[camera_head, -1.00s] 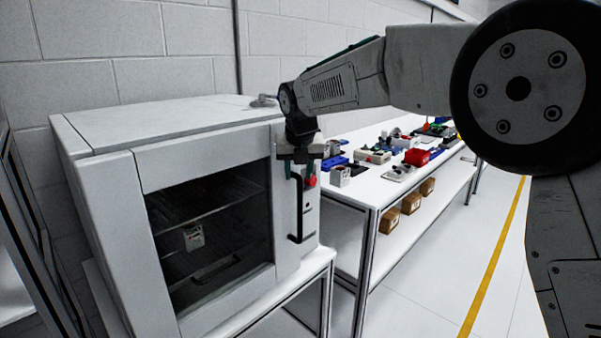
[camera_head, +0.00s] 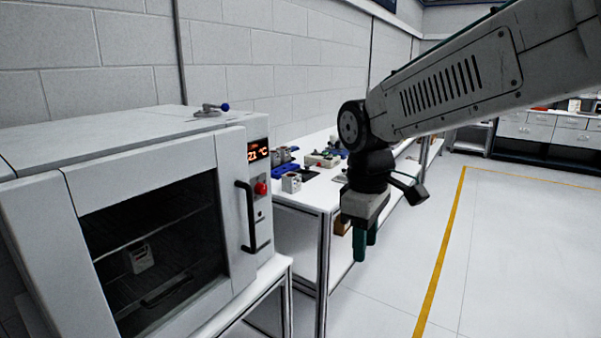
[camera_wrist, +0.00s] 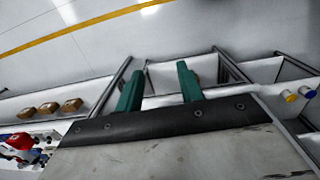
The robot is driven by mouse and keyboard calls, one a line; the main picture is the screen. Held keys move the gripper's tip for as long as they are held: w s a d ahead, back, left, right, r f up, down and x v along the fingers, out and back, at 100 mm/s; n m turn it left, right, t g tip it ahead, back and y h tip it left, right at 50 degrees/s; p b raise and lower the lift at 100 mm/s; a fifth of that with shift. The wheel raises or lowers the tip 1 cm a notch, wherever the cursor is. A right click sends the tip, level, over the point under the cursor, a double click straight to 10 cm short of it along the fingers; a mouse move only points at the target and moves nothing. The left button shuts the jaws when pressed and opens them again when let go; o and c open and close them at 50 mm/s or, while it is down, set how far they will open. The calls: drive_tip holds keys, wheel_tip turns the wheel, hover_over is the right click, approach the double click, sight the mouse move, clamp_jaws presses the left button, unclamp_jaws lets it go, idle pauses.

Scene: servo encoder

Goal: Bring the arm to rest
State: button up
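My gripper (camera_head: 364,243) hangs with its fingers pointing down, in front of the workbench and to the right of the oven. In the wrist view my gripper (camera_wrist: 160,88) shows two green fingers standing apart with nothing between them. My arm reaches in from the upper right. The white oven (camera_head: 140,170) stands on the left with its glass door shut. A small white box (camera_head: 139,258) sits on a rack inside it. The oven's black handle (camera_head: 247,216) is clear of my gripper.
The white workbench (camera_head: 318,192) carries blue parts and small devices. Cardboard boxes (camera_wrist: 48,109) sit on its lower shelf in the wrist view. The floor beside the yellow line (camera_head: 440,255) is clear.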

drive_tip(key=s+d+m, duration=0.5)
drive_tip(key=s+d, duration=0.2)
drive_tip(key=s, duration=0.3)
drive_tip(key=s+d+f+m+t, duration=0.1)
drive_tip(key=s+d+m, duration=0.5)
drive_tip(key=s, duration=0.5)
drive_tip(key=shift+s+d+y, duration=0.3)
drive_tip(key=shift+d, duration=0.75)
drive_tip(key=shift+c, duration=0.2)
